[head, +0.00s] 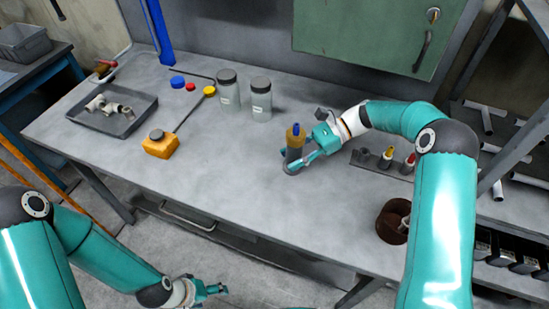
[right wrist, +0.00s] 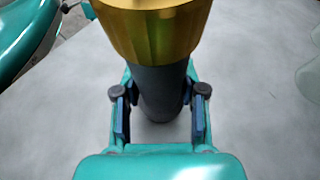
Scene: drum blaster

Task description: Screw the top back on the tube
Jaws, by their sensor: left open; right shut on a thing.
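The tube (head: 293,155) stands upright on or just above the bench, with a dark grey body and a gold collar (head: 295,138) carrying a blue tip (head: 295,128). In the right wrist view the gold collar (right wrist: 155,25) fills the top and the grey tube body (right wrist: 162,90) is below it. My right gripper (right wrist: 160,105) is shut around the body, below the collar. In the head view this gripper (head: 298,165) reaches the tube from the right. My left gripper (head: 215,290) is open and empty, low in front of the bench. Whether the collar is threaded on is unclear.
A rack (head: 375,168) with a yellow-tipped and a red-tipped piece stands right of the tube. Two grey-lidded jars (head: 261,105) stand behind. An orange block (head: 161,147), loose caps (head: 178,82) and a tray (head: 98,120) of fittings lie left. The bench's front middle is clear.

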